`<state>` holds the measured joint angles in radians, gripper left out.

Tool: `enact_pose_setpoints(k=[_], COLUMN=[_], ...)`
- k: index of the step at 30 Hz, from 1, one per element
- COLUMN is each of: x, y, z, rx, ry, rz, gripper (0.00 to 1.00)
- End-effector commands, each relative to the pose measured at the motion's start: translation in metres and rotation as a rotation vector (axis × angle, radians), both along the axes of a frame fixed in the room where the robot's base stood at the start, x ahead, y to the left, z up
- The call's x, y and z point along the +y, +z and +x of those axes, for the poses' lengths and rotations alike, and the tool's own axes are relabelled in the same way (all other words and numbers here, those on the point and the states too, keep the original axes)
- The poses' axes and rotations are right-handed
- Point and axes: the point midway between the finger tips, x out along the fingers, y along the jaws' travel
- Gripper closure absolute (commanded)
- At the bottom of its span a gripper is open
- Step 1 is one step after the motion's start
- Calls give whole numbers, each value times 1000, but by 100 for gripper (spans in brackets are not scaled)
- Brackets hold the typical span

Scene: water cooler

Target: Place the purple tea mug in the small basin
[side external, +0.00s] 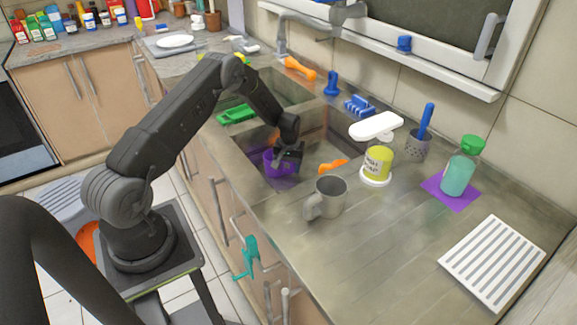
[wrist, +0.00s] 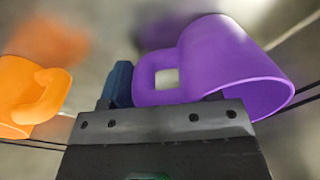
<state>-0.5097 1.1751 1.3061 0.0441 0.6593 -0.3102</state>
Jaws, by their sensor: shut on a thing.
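The purple tea mug (side external: 278,166) is in the nearer basin (side external: 252,150) of the sink, below the counter level. My gripper (side external: 291,157) reaches down into this basin and is shut on the mug at its handle. In the wrist view the purple mug (wrist: 222,65) lies across the gripper tips (wrist: 140,92), with its handle at the left and its mouth tilted to the lower right. One dark fingertip shows beside the handle; the other is hidden. I cannot tell whether the mug touches the basin floor.
An orange thing (side external: 333,166) lies in the same basin; it also shows in the wrist view (wrist: 30,95). The other basin holds a green thing (side external: 237,115). A tap (side external: 283,38) rises behind.

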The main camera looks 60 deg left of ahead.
Motion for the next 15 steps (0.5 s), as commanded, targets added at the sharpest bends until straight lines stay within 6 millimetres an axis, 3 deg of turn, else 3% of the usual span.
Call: enact_pose_setpoints(k=[4,5,12,15], x=[0,0,0,0], y=[-3,-3,-3,-3], z=[0,0,0,0], rx=[1,1,1,1], ry=[0,0,0,0], rz=[-1,-1,-1,-1], gripper=[70,43,20,19])
